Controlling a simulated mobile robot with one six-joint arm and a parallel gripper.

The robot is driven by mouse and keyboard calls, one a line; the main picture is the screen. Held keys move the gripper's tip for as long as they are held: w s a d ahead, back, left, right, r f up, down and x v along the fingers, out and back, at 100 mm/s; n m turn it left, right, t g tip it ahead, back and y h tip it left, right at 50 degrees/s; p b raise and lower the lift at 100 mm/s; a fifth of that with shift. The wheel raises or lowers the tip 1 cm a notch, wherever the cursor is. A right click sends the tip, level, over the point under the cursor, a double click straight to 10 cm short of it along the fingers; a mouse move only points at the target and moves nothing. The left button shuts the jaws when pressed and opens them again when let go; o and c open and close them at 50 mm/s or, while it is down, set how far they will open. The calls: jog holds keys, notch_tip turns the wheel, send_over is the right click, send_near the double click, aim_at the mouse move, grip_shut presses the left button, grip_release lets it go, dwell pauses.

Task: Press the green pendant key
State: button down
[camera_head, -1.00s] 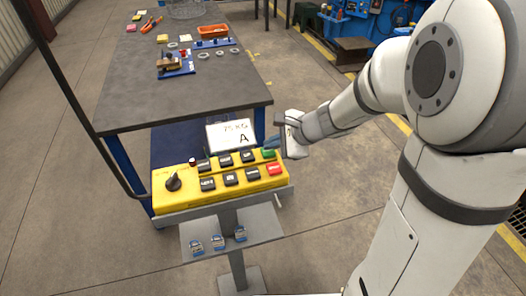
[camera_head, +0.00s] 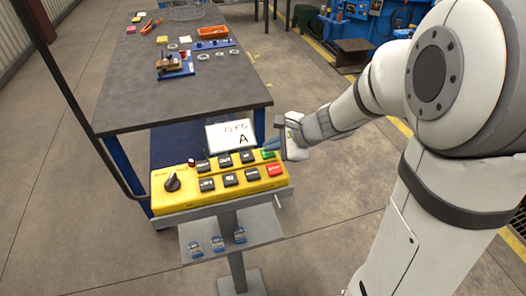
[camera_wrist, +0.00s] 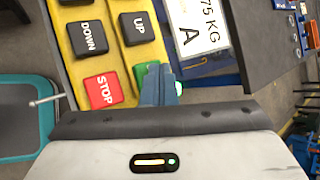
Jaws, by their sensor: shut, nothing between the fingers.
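The yellow pendant (camera_head: 222,184) lies on a grey stand, with a black rotary knob at its left and two rows of keys. The green key (camera_head: 268,155) is at the right end of its far row, beyond the red STOP key (camera_head: 275,170). In the wrist view the green key (camera_wrist: 141,76) is partly hidden behind my fingers. My gripper (camera_head: 268,146) is shut and empty, its blue fingertips over or against the green key. The wrist view shows the closed fingertips (camera_wrist: 156,70) at the key; I cannot tell whether they touch it.
A white card (camera_head: 231,135) reading 75 KG and A stands behind the pendant. A dark workbench (camera_head: 185,95) with trays and small parts is beyond. A lower shelf (camera_head: 215,238) with several padlocks hangs below.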

aim_at(272, 153)
jog(key=shift+r+p, duration=0.55)
jog(key=shift+r, duration=0.25)
notch_tip(272, 153, up, 5)
jog(key=p, duration=0.4)
jog(key=shift+r, duration=0.1)
